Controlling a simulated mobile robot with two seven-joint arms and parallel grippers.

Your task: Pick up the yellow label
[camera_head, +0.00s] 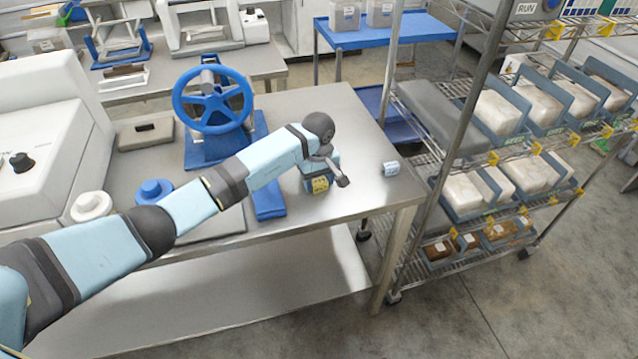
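A yellow label (320,185) with dark print is on the front of a small blue holder (333,160) on the steel table, near its right end. My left arm reaches in from the left. My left gripper (341,179) is just right of the yellow label and in front of the blue holder. Its fingers are small and overlap here, so I cannot tell if they are open or shut, or if they touch the label. My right gripper is not in view.
A blue handwheel (213,100) stands behind my arm. A wire rack (440,165) with bagged blocks and other yellow tags stands close beyond the table's right edge.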

